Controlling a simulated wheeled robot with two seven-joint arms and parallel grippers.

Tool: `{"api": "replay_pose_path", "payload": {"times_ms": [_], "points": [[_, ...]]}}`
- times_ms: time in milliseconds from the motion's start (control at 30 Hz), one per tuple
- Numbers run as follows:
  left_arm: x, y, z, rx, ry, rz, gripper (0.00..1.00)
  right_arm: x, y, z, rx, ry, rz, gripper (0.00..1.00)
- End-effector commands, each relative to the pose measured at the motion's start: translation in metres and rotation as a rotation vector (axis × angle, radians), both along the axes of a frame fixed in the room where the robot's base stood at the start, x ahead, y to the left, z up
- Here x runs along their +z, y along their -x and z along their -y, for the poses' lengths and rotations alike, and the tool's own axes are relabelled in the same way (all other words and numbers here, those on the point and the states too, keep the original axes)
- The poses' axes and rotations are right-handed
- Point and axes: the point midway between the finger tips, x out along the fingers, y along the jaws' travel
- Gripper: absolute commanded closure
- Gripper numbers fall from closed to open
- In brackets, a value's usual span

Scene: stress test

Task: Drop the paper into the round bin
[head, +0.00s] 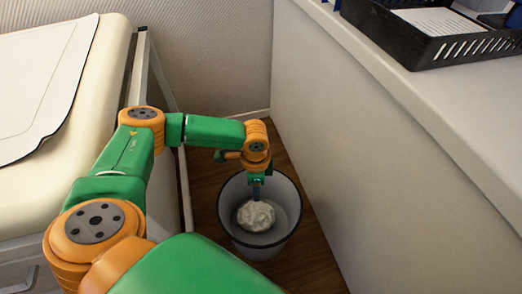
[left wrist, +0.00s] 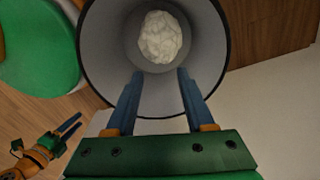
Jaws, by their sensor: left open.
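The round bin (head: 287,203) is a grey-white bucket with a dark rim, standing upright on the wooden floor between the cream unit and the white wall. The paper (head: 256,216) is a crumpled white ball inside the bin's outline. It also shows in the left wrist view (left wrist: 160,37), beyond my fingertips and apart from them. Whether it rests on the bottom or is in the air I cannot tell. My left gripper (head: 257,188) points down over the bin with its blue fingers (left wrist: 158,75) spread and empty. My right gripper (left wrist: 74,124) shows small in the left wrist view, fingers apart and empty.
A cream-topped unit (head: 100,75) with a white sheet (head: 40,85) on it stands at the left. A white counter wall (head: 380,150) rises close to the bin on the right, with a black tray (head: 440,48) holding papers on top. Wooden floor (head: 310,265) shows around the bin.

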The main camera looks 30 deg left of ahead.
Motion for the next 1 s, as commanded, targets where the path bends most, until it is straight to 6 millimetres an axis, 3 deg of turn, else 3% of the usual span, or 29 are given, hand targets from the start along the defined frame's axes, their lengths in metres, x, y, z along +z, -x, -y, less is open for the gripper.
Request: {"api": "replay_pose_path", "payload": {"times_ms": [167, 433, 1000], "points": [[0.019, 0.0, 0.0, 0.0, 0.001, 0.001, 0.47, -0.01, 0.014, 0.003, 0.002, 0.005, -0.02, 0.5], [0.067, 0.0, 0.0, -0.001, 0.0, 0.0, 0.47, -0.022, 0.039, 0.017, 0.006, 0.024, -0.03, 0.5], [0.071, 0.0, 0.0, 0.0, 0.0, 0.0, 0.47, -0.026, 0.041, 0.02, 0.006, 0.028, -0.029, 0.5]]}}
